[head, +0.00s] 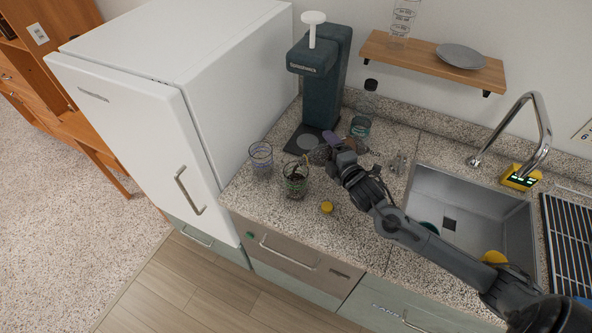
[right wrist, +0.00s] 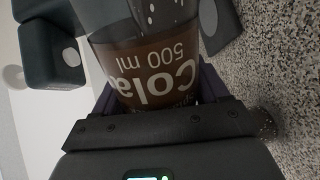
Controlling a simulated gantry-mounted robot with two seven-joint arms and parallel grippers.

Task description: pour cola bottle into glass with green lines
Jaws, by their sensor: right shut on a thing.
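My right gripper (head: 337,148) is shut on the cola bottle (head: 319,155) above the counter. The bottle is tipped over, its neck end pointing left and down toward a glass with greenish lines (head: 295,186). Dark brown liquid shows in that glass. In the right wrist view the brown bottle label (right wrist: 150,72), reading "Cola 500 ml", sits upside down between the fingers. Whether liquid is flowing at the bottle mouth is too small to tell. My left gripper is not in view.
A glass with bluish-purple lines (head: 261,158) stands left of the greenish one. A yellow cap (head: 326,207) lies near the counter's front. The fridge (head: 180,85) borders the left.

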